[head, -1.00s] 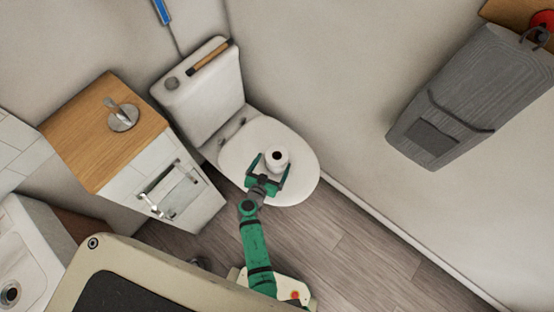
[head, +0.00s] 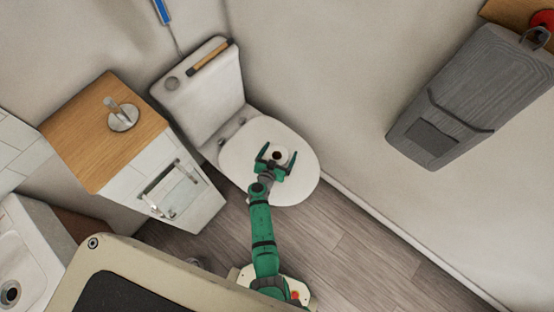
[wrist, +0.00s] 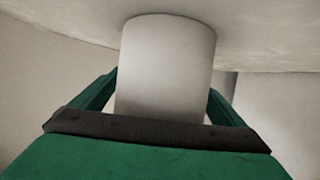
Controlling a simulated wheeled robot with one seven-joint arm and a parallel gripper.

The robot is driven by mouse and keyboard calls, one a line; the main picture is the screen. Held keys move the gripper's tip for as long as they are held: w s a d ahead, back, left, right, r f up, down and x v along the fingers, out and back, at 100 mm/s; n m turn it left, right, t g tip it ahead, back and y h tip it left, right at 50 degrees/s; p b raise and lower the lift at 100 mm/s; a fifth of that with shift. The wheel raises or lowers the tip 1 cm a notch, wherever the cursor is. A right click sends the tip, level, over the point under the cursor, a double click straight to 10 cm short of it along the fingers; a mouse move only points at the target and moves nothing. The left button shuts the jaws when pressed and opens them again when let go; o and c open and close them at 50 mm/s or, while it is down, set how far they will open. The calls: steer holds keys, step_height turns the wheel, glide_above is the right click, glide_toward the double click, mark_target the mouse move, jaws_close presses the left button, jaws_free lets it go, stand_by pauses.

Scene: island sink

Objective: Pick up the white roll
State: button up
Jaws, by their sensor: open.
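The white roll (head: 279,155) stands upright on the closed white toilet lid (head: 300,187), its dark core hole facing up in the head view. My green gripper (head: 278,155) is open, with one finger on each side of the roll. In the wrist view the roll (wrist: 168,65) fills the middle, between my two green fingers (wrist: 163,95). The dark palm edge hides the near end of the roll. I cannot tell whether either finger touches it.
The toilet tank (head: 203,95) stands behind the lid, with a wooden-handled item (head: 209,58) on top. A white cabinet (head: 165,180) with a wooden top is at the left. A grey wall-mounted bin (head: 470,95) is at the right. Bare floor (head: 350,255) lies right of my arm.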

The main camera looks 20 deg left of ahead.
steer(key=shift+c, duration=0.6)
steer(key=c, duration=1.1)
steer(key=shift+o, duration=0.2)
steer(key=shift+r, duration=0.1)
